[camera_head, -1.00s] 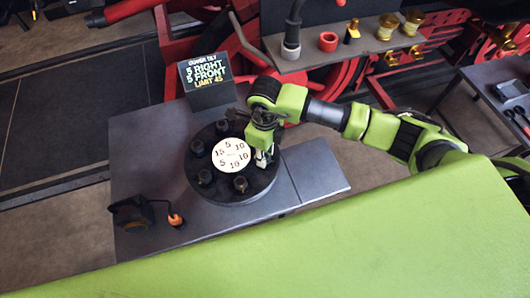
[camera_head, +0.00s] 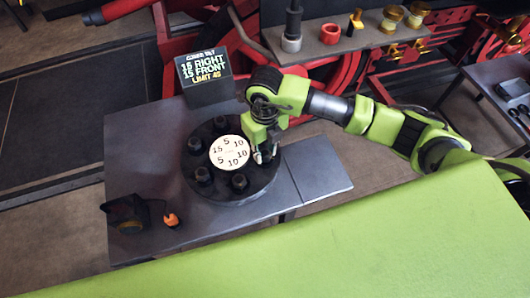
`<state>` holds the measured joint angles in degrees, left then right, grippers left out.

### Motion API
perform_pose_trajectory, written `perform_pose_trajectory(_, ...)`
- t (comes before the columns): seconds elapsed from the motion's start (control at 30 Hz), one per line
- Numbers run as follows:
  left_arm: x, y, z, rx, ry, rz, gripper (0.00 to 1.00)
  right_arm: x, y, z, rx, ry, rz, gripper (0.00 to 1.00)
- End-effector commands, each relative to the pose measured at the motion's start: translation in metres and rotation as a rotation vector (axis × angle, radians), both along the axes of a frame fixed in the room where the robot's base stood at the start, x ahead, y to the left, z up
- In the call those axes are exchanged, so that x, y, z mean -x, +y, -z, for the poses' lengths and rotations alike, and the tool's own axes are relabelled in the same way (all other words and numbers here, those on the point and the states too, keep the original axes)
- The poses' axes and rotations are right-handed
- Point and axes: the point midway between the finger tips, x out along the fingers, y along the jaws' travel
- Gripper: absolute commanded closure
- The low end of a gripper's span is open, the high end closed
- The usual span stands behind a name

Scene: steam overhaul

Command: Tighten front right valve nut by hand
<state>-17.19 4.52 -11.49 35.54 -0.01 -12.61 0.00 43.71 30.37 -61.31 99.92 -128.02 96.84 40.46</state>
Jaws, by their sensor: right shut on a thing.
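A dark round valve cover (camera_head: 222,192) lies on the grey bench, with several dark nuts around its rim. A white disc (camera_head: 230,153) with the numbers 5, 10 and 15 sits at its middle. Nuts show at the back (camera_head: 220,124), left (camera_head: 195,145), front left (camera_head: 203,175) and front (camera_head: 239,182). My right gripper (camera_head: 264,156) points down at the cover's right side and is shut on the nut there, which the fingers mostly hide. The back right of the rim is hidden by my gripper. My left gripper is not in view.
A black sign (camera_head: 205,75) behind the cover reads 15 right, 15 front, limit 45. A shelf (camera_head: 330,50) with brass and red parts stands behind.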

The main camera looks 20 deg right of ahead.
Motion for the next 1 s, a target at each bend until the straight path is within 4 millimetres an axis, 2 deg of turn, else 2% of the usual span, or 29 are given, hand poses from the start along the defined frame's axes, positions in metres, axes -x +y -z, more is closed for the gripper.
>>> perform_pose_trajectory(0.1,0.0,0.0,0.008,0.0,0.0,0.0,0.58,-0.002,0.0,0.001,0.0,-0.005,0.084,0.97)
perform_pose_trajectory(0.4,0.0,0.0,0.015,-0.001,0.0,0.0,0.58,-0.002,0.0,-0.001,-0.001,-0.005,0.229,0.97)
perform_pose_trajectory(1.0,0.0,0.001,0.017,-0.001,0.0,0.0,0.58,-0.003,0.0,-0.002,-0.001,-0.006,0.274,0.97)
